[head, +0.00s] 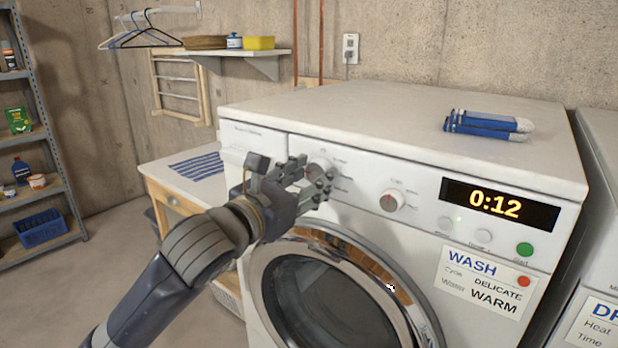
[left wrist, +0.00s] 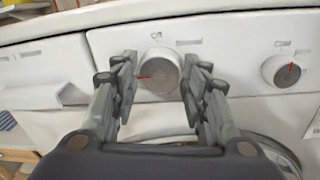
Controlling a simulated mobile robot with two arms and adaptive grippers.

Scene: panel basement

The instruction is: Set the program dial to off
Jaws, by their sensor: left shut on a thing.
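The washing machine's front panel (head: 268,140) carries two round dials. The left one, apparently the program dial (head: 320,168), is partly hidden by my left gripper (head: 311,178) in the head view. In the left wrist view the program dial (left wrist: 160,70) is silver-grey on a pale base, with a red pointer mark facing left. The fingers of my left gripper (left wrist: 159,78) are shut on it, one on each side. The small labels around it are too blurred to read. My right gripper is not in view.
A second dial (head: 392,200) with a red mark sits to the right, beside a display (head: 499,204) reading 0:12. The round door (head: 330,290) is below. Blue-and-white gloves (head: 488,124) lie on the washer top. A small table (head: 165,180) stands left.

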